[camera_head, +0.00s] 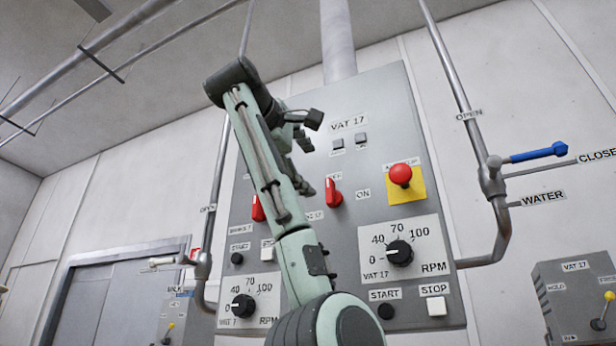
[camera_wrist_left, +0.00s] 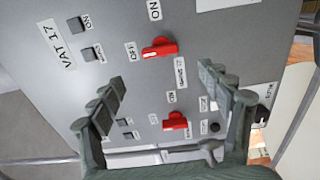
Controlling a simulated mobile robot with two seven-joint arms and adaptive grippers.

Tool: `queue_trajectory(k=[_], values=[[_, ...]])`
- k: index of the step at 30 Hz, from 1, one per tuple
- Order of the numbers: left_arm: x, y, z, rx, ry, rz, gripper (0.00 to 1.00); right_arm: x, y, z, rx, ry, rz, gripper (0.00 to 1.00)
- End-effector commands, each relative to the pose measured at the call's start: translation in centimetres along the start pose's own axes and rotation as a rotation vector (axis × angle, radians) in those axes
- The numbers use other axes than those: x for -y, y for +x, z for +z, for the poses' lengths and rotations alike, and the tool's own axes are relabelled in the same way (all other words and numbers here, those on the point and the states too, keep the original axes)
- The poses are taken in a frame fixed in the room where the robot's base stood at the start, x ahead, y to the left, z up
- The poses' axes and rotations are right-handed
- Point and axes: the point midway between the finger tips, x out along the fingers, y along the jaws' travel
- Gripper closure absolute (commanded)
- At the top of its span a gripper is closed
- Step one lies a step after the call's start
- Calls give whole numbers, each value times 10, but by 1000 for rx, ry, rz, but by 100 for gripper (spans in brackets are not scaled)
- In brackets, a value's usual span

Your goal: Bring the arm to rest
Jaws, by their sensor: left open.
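My left arm (camera_head: 258,150) rises from the bottom middle of the head view and bends over at the top. My left gripper (camera_head: 305,165) is partly hidden behind the arm there, in front of the grey VAT 17 panel (camera_head: 345,100). In the left wrist view my left gripper (camera_wrist_left: 160,82) is open, with its two fingers spread apart and nothing between them. Beyond the fingers are two red switches, an upper one (camera_wrist_left: 160,47) and a lower one (camera_wrist_left: 175,121); the gripper appears apart from both. My right gripper is in neither view.
The panel carries a red mushroom button (camera_head: 401,175) on a yellow plate, an RPM dial (camera_head: 399,253) and a white stop button (camera_head: 436,306). A pipe with a blue valve handle (camera_head: 538,153) stands at right. A grey control box (camera_head: 575,290) is at lower right.

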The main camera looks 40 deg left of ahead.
Motion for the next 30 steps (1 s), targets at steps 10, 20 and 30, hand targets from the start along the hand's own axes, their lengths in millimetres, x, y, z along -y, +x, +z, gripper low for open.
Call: queue_trajectory(k=[10, 20, 30], values=[[1, 25, 0, 1, 1, -3, 22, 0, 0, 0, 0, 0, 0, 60], [1, 88, 0, 1, 1, -4, 22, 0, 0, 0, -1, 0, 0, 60], [0, 122, 0, 0, 3, 0, 22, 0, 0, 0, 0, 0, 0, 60]])
